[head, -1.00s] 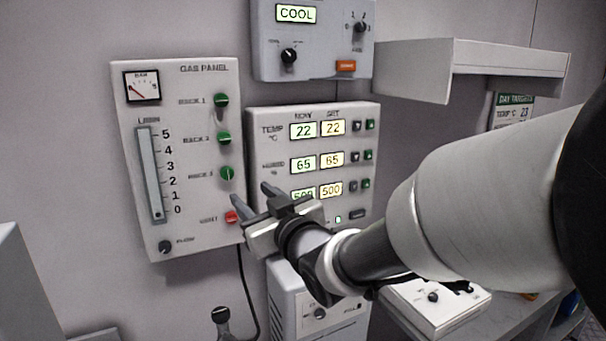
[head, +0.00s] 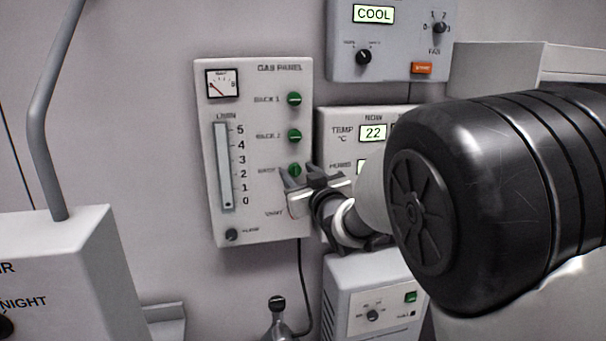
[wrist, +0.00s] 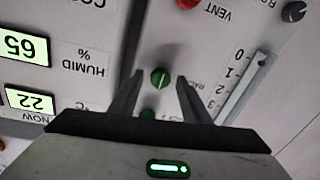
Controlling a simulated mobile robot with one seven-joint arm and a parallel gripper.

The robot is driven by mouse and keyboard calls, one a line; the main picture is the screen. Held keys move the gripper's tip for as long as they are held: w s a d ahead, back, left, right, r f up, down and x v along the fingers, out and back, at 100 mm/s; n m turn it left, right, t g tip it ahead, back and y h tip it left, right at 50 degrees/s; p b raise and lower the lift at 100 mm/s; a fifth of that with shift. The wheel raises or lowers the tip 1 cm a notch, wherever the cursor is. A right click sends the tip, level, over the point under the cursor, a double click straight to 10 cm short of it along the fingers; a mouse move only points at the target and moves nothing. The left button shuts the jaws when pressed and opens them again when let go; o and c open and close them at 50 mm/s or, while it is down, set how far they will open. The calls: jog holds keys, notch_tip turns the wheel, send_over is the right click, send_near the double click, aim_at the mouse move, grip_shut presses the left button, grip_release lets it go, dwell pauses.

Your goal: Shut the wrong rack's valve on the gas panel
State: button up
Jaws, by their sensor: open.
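The white gas panel (head: 262,222) hangs on the wall in the head view. It has green valve knobs for Rack 1 (head: 294,98), Rack 2 (head: 294,135) and, lowest, Rack 3 (head: 295,169). Rack 1's and Rack 2's marks look roughly level; Rack 3's looks upright. My gripper (head: 297,176) is open at the Rack 3 knob, partly covering the panel's lower right. In the wrist view, which is upside down, the Rack 3 knob (wrist: 160,79) shows between the open fingertips, with another green knob (wrist: 147,114) partly hidden behind my gripper. I cannot tell whether the fingers touch the knob.
A red vent button (wrist: 187,3) is close by on the panel. The climate display panel (head: 345,117) adjoins on the right, largely behind my arm. A control box (head: 400,40) hangs above. A grey box with a post (head: 75,250) stands at left.

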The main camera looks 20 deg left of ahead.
jog(key=c, duration=1)
jog(key=shift+c, duration=0.2)
jog(key=shift+f+n+b, duration=0.15)
jog(key=shift+n+b, duration=0.25)
jog(key=shift+b, duration=0.25)
jog(key=n+b, duration=0.2)
jog(key=b, duration=0.2)
jog(key=shift+f+n, duration=0.1)
jog(key=shift+n, duration=0.3)
jog(key=n+b, duration=0.5)
jog(key=b, duration=0.2)
jog(key=shift+s+h, duration=0.1)
jog(key=shift+h, duration=0.3)
jog(key=n+b, duration=0.4)
jog(key=b, duration=0.1)
jog(key=shift+a+h, duration=0.1)
jog(key=shift+h, duration=0.2)
jog(key=n+b, duration=0.1)
jog(key=n, duration=0.1)
jog(key=n+b, duration=0.2)
jog(key=shift+r+h, duration=0.3)
jog(key=shift+r, duration=0.15)
